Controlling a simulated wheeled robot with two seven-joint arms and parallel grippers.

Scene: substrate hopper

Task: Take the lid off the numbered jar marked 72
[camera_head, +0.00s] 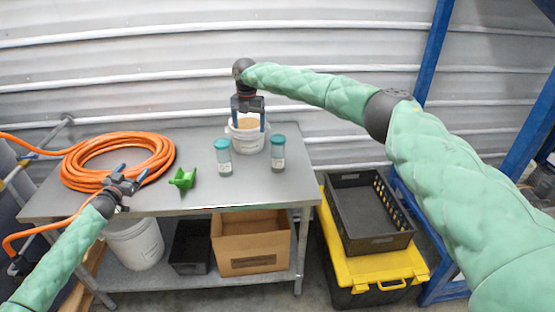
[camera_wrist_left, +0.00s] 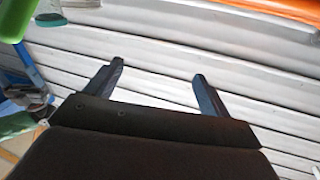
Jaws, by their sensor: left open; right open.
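Two small clear jars with teal lids stand upright on the grey table, the left jar (camera_head: 224,160) and the right jar (camera_head: 278,155). Each has a pale label, too small to read, so I cannot tell which is marked 72. Both lids are on. My right gripper (camera_head: 249,120) is open, pointing down at the white tub behind the jars, and holds neither jar. My left gripper (camera_head: 133,174) is open and empty above the table's left part, well left of the jars. Its open fingers also show in the left wrist view (camera_wrist_left: 158,72).
The white tub (camera_head: 246,144) holds brown material. A coiled orange hose (camera_head: 160,160) lies near my left gripper, with a green object (camera_head: 182,179) to its right. Below stand a bucket (camera_head: 135,245) and cardboard box (camera_head: 252,264). A black crate (camera_head: 372,241) sits right of the table.

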